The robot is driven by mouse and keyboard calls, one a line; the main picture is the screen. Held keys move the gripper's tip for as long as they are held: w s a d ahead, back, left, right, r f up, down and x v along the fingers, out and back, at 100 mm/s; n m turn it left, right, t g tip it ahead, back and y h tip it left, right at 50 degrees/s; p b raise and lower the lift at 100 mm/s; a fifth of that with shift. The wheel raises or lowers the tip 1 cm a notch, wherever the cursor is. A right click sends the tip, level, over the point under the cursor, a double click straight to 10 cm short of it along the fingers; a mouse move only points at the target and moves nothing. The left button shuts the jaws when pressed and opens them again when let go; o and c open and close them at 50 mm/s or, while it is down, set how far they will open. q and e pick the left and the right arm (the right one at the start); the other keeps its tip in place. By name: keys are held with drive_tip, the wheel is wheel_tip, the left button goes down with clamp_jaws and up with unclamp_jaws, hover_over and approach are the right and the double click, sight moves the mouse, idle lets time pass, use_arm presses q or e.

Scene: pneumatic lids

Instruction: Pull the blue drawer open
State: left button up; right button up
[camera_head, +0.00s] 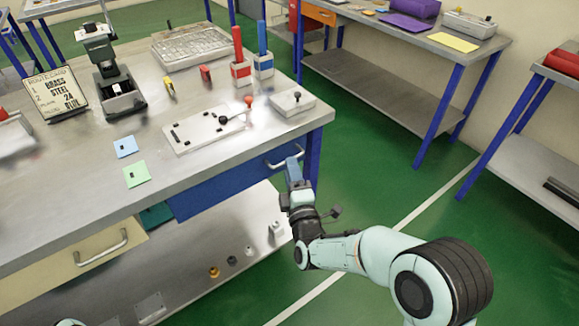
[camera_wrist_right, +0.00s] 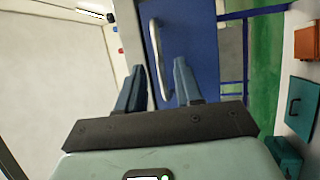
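The blue drawer (camera_head: 222,188) is under the front edge of the workbench, at its right end. Its front looks flush with the bench, and its metal bar handle (camera_head: 283,158) is near the right end. My right gripper (camera_head: 293,168) is at the handle, partly covering it. In the right wrist view, the drawer front (camera_wrist_right: 195,42) fills the upper middle. The handle (camera_wrist_right: 161,62) shows between the two parted fingers of my right gripper (camera_wrist_right: 160,78). I cannot tell whether a finger touches it. My left gripper is not in view.
A cream drawer (camera_head: 60,272) is left of the blue one. On the workbench (camera_head: 195,85) are a white board (camera_head: 200,133), a grey box (camera_head: 292,102) and sticky notes (camera_head: 125,147). A lower shelf (camera_head: 185,290) holds small parts. Green floor (camera_head: 370,165) is clear to the right.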

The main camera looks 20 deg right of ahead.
drive_tip(key=shift+w+r, duration=0.2)
drive_tip(key=shift+w, duration=0.9)
clamp_jaws()
idle(0.7)
